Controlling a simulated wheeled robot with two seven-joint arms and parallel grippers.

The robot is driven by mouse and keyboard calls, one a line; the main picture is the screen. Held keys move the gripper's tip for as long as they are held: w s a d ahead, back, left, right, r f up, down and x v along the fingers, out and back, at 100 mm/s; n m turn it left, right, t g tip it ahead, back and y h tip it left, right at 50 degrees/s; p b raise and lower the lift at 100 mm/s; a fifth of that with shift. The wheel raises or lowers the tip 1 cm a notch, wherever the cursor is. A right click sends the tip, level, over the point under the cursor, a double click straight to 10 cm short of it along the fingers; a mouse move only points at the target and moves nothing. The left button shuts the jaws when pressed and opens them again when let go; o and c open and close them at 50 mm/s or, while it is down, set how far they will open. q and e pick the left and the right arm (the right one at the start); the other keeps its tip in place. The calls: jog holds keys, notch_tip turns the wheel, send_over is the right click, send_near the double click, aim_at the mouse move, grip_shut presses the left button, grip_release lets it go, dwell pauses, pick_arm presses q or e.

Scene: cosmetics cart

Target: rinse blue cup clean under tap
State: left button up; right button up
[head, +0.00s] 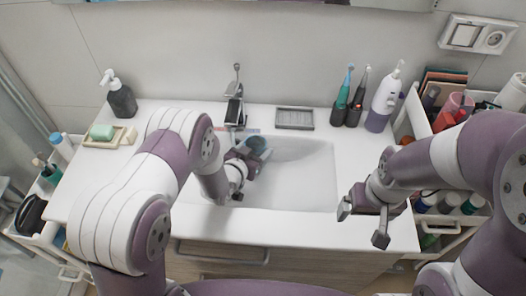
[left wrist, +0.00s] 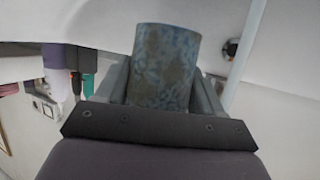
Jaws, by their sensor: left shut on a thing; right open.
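The blue cup (head: 257,145) is in my left gripper (head: 250,158), over the sink basin (head: 305,178) and just below and right of the tap (head: 235,105). In the left wrist view the cup (left wrist: 163,68) sits between the two fingers and shows brownish patches over its mottled blue surface. A pale thin vertical streak (left wrist: 245,55) shows beside the cup there; I cannot tell whether it is water. My right gripper (head: 363,226) is open and empty over the counter's front right edge.
A soap dispenser (head: 120,97) and a soap dish (head: 104,138) stand at the left. Loaded carts flank the counter (head: 85,185).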

pick_arm(q)
jog(key=shift+a, duration=0.15)
dwell(0.3)
jog(key=a, duration=0.1)
jog(key=w+a, duration=0.1)
jog(key=a, duration=0.3)
jog(key=shift+w+a, duration=0.25)
jog(key=shift+w, duration=0.1)
dwell(0.6)
jog(key=d, duration=0.2)
jog(key=s+d, duration=0.1)
jog(key=d, duration=0.2)
jog(key=shift+s+d, duration=0.35)
jog(key=shift+d, duration=0.05)
jog(key=s+d+r+p, duration=0.3)
jog(key=s+r+p, duration=0.1)
jog(key=r+p, duration=0.1)
jog(key=shift+r, duration=0.5)
